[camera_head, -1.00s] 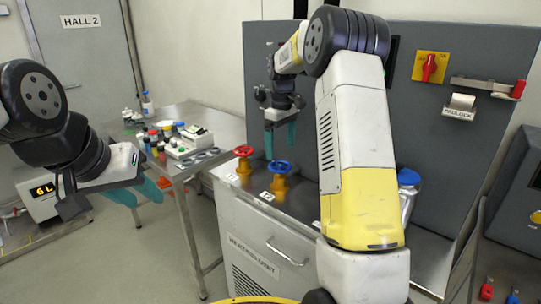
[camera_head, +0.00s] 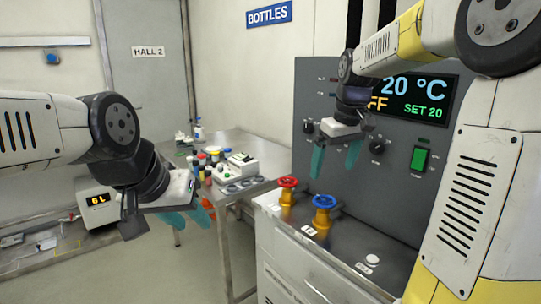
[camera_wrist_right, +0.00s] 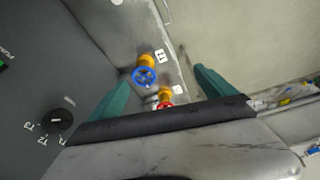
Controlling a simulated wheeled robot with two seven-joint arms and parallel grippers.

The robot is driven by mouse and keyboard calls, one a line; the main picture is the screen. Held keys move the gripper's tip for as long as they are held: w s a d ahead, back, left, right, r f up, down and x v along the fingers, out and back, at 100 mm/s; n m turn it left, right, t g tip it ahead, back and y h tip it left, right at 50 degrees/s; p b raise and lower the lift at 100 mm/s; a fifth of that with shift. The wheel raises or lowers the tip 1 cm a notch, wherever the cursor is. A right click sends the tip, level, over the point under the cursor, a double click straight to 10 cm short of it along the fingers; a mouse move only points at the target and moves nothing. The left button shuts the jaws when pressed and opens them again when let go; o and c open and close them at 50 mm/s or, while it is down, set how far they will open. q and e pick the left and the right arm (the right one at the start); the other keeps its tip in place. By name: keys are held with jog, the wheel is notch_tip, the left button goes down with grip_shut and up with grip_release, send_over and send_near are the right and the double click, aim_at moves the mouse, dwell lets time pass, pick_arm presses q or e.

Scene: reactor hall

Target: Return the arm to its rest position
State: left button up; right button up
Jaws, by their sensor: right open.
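My right arm comes in from the right in the head view, bent at a high elbow. My right gripper (camera_head: 335,162) hangs fingers down in front of the grey control panel (camera_head: 300,95), above the valves. Its two teal fingers are apart with nothing between them. In the right wrist view the open fingers (camera_wrist_right: 162,78) frame a blue valve (camera_wrist_right: 144,76) and a red valve (camera_wrist_right: 165,104) below. My left gripper (camera_head: 193,214) is at the left, its teal fingers apart and empty, over the floor before the side table.
The red valve (camera_head: 287,190) and blue valve (camera_head: 323,208) stand on the heater unit's top. The panel carries black knobs, a green switch (camera_head: 419,159) and a display (camera_head: 420,98). Bottles and a white device (camera_head: 241,166) crowd the metal side table (camera_head: 262,189). Floor between is clear.

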jog(key=s+a+f+m+t, duration=0.1)
jog(key=s+m, duration=0.1)
jog(key=s, duration=0.8)
jog(key=s+a+f+m+t+y, duration=0.1)
jog(key=s+a+m+t, duration=0.1)
jog(key=s, duration=0.8)
jog(key=shift+m+t, duration=0.3)
jog(key=shift+s, duration=0.1)
